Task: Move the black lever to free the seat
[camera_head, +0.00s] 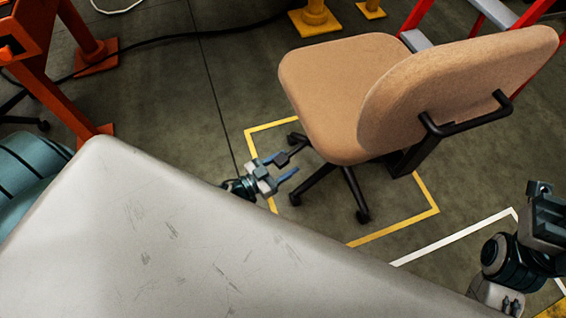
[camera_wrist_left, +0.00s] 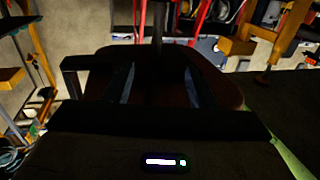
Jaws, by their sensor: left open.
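The office chair has a tan seat (camera_head: 330,85), a tan backrest (camera_head: 455,95) and black legs on casters. A black paddle on a thin rod (camera_head: 283,158), which looks like the lever, sticks out from under the seat's left front. My left gripper (camera_head: 281,170) is open beside it, its blue fingers pointing toward the chair. I cannot tell whether they touch the paddle. In the left wrist view both fingers (camera_wrist_left: 158,85) stand apart before the dark underside of the seat (camera_wrist_left: 215,90); a black bar (camera_wrist_left: 75,72) shows at left. Only part of my right arm shows, at the right edge.
A pale, scuffed slab surface (camera_head: 170,230) fills the lower left. The chair stands on a yellow floor outline (camera_head: 400,228). Orange stands (camera_head: 95,55) are at upper left, yellow posts (camera_head: 315,18) at the back, a red ladder (camera_head: 415,20) behind the chair. Grey floor lies between.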

